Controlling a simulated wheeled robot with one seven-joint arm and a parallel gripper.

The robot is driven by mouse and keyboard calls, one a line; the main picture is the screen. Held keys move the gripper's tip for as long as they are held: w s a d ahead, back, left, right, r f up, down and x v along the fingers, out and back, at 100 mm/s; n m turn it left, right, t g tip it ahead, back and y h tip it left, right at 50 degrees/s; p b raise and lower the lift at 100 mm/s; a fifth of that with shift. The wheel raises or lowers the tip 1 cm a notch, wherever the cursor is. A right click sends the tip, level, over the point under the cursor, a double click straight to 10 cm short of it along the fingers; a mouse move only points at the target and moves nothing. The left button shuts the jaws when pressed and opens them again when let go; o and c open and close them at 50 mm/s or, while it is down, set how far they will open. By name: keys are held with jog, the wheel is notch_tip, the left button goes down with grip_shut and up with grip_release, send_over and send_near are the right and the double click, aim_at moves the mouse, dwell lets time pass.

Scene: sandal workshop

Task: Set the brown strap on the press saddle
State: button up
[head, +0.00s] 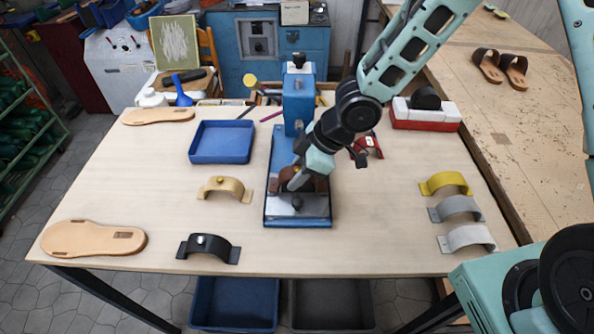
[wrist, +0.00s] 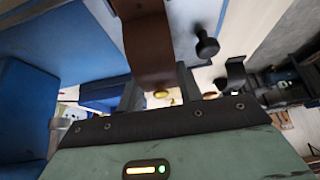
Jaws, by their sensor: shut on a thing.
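The brown strap (head: 320,184) is over the plate of the blue press (head: 298,102), partly hidden behind my gripper (head: 297,181).
A tan strap (head: 224,187) and a black strap (head: 208,247) stand left of the press. Yellow (head: 444,182) and grey (head: 455,207) straps stand at right. A blue tray (head: 222,142) and sandal soles (head: 93,238) lie at left. The table's front middle is clear.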

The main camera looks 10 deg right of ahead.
jog(key=shift+f, duration=0.3)
jog(key=o, duration=1.4)
jog(key=shift+o, duration=0.2)
jog(key=shift+r, duration=0.15)
jog(key=shift+s+r+p, duration=0.15)
jog(key=shift+r+p, duration=0.75)
jog(key=shift+r, duration=0.05)
notch_tip(320, 180, up, 5)
jog(key=p, duration=0.5)
